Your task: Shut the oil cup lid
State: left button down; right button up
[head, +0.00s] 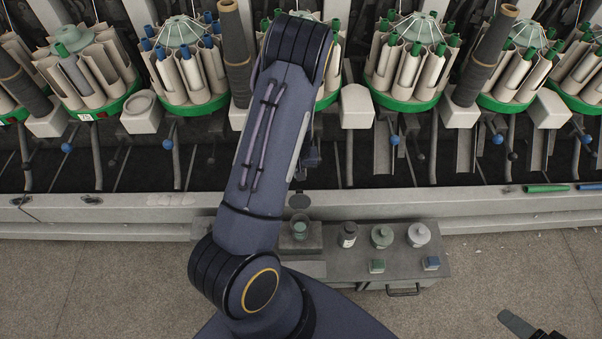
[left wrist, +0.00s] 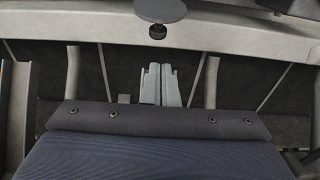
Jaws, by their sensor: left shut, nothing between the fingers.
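The oil cup (head: 300,230) is a small greenish cup on the grey bench, just right of my left arm. Its round dark lid (head: 299,201) stands open behind the cup, at the machine's front rail. In the left wrist view a round grey disc, apparently the lid (left wrist: 160,9), shows at the top edge with a dark knob under it. My left gripper (left wrist: 160,70) is shut and empty, its pale fingertips together and apart from the disc. In the head view my arm hides most of it. A dark part of my right gripper (head: 518,324) shows at the bottom right corner, mostly cut off.
On the bench (head: 330,265) stand a dark bottle (head: 348,235), two round pots (head: 382,237) (head: 418,235) and small green and blue blocks (head: 377,266) (head: 431,263). The machine's pale rail (head: 150,214) runs behind. Green and blue tubes (head: 546,188) lie on it at right.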

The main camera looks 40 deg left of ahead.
aim_at(300, 198)
pick_arm(q)
notch_tip(300, 198, down, 8)
jog(key=b, duration=0.1)
jog(key=shift+w+a+r, duration=0.2)
jog(key=shift+r, duration=0.05)
